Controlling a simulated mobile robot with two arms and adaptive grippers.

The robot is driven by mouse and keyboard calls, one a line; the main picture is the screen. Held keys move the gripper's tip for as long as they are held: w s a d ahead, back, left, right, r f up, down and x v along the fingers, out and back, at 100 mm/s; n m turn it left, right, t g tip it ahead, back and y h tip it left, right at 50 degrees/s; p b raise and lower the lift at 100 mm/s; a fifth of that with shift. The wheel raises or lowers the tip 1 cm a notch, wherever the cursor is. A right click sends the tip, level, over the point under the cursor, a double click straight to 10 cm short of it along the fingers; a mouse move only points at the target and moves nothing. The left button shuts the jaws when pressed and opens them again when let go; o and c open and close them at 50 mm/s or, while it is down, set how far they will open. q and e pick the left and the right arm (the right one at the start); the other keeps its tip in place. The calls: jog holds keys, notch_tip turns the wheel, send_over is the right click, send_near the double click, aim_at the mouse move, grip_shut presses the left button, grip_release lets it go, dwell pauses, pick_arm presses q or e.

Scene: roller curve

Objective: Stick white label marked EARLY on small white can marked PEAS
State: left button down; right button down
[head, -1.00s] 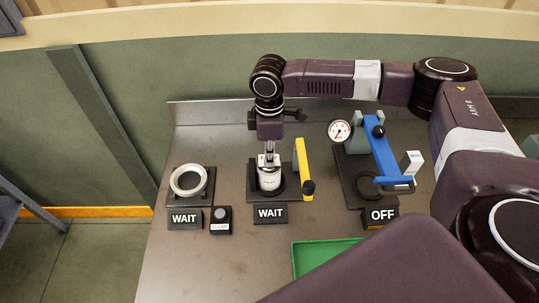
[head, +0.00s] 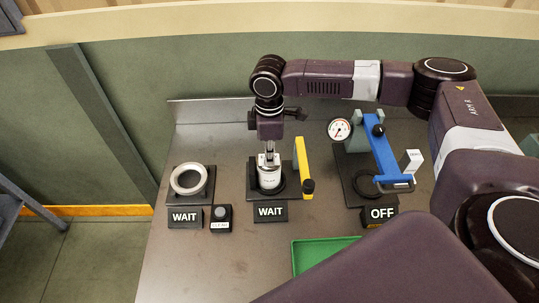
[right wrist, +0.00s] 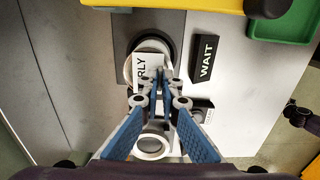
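A small white can (head: 269,179) stands upright in the middle black station; the print on it is too small to read. My right gripper (head: 267,157) points straight down at the top of the can. In the right wrist view its fingertips (right wrist: 162,76) are close together at the edge of a white label (right wrist: 145,68), with the letters RLY readable and the rest cut off. The label lies over the can's round top in that view; I cannot tell whether it touches the can. My left gripper is not in view.
A yellow lever (head: 303,165) stands just right of the can. A left station with a metal ring (head: 188,180), a small button box (head: 220,217), a blue-handled press (head: 382,150) with a gauge, and a green tray (head: 312,255) are nearby. The bench's front left is clear.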

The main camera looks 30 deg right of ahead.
jog(key=shift+f, duration=0.1)
dwell(0.3)
jog(key=c, duration=1.5)
grip_release()
jog(key=shift+r+p, duration=1.05)
jog(key=shift+r, duration=3.45)
